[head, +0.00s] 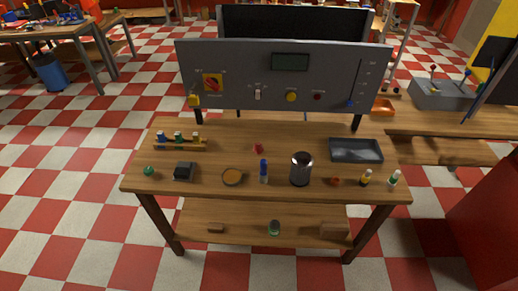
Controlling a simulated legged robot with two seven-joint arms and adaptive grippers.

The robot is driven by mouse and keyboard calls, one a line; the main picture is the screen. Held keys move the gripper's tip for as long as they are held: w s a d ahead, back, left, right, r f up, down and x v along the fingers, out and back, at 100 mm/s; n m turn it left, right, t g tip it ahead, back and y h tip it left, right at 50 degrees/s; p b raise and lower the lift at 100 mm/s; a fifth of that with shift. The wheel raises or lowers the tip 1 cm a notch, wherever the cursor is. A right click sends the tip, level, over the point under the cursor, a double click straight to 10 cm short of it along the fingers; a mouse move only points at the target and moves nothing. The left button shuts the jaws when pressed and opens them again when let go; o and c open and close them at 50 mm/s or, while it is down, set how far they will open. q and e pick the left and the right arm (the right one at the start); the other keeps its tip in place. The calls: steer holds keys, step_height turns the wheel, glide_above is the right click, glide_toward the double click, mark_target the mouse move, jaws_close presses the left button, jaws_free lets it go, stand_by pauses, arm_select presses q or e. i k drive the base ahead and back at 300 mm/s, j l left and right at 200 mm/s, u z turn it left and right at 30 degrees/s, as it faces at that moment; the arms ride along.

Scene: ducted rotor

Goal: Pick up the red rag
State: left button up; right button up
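A small red item (258,148) lies near the middle of the wooden workbench (225,133), behind a blue-capped bottle. It may be the red rag, but it is too small to tell its material. A smaller orange-red item (335,181) lies near the front edge, right of the metal canister. Neither of my grippers is in view.
Around it stand a blue-capped bottle (264,171), a metal canister (300,169), a round tan dish (232,177), a dark box (183,171) and a grey tray (356,150). A grey control panel (240,75) rises behind. Checkered floor is open in front.

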mark_target(258, 148)
steer(key=u, duration=5.25)
steer(key=z, duration=5.15)
steer(key=i+l+z, duration=0.35)
